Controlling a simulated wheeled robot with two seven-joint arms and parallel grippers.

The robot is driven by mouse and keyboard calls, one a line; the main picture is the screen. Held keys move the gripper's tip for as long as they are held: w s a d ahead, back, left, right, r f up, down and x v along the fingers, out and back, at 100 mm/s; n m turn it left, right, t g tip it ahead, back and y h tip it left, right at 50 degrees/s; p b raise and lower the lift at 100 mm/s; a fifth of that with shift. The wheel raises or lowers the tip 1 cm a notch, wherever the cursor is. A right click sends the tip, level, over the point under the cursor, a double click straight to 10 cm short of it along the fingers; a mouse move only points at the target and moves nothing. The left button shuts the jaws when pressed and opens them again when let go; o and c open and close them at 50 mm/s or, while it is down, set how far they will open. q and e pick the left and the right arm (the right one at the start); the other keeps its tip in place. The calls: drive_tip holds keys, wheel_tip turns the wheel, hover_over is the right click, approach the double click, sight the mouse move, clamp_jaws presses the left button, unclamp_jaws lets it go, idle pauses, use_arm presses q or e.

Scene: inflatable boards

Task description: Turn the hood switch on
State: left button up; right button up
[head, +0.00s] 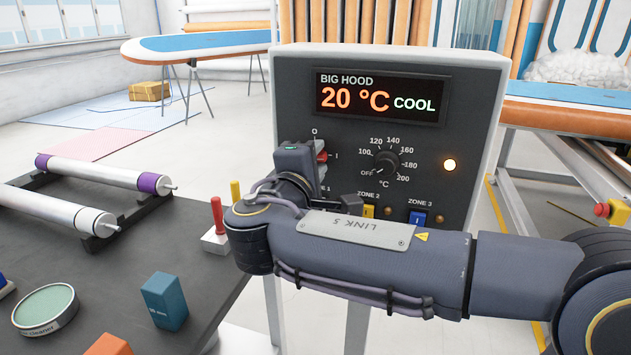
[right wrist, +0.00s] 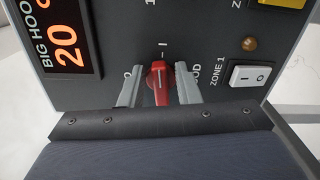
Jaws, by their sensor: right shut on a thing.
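The hood switch is a red rotary knob (right wrist: 158,83) on the front of the grey control panel (head: 289,92). In the right wrist view, its handle points up toward the "I" mark, with "O" to the left. In the head view, only part of the red knob (head: 321,151) shows beside my gripper, close to the "I" mark. My right gripper (right wrist: 158,90) is shut on the knob, with one grey finger on each side. In the head view, my wrist hides the lower left of the panel. My left gripper is not in view.
The panel display (head: 381,97) reads "BIG HOOD 20 °C COOL". A white Zone 1 rocker (right wrist: 254,77) sits near my fingers. A dark table (head: 225,262) with rollers, a tin and blocks stands left.

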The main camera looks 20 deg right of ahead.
drive_tip(key=shift+f+m+b, duration=0.2)
drive_tip(key=shift+m+b, duration=0.6)
drive_tip(key=shift+b, duration=0.1)
drive_tip(key=o, duration=0.6)
drive_tip(key=shift+o, duration=0.2)
drive_tip(key=v, duration=0.8)
drive_tip(key=shift+w, duration=0.1)
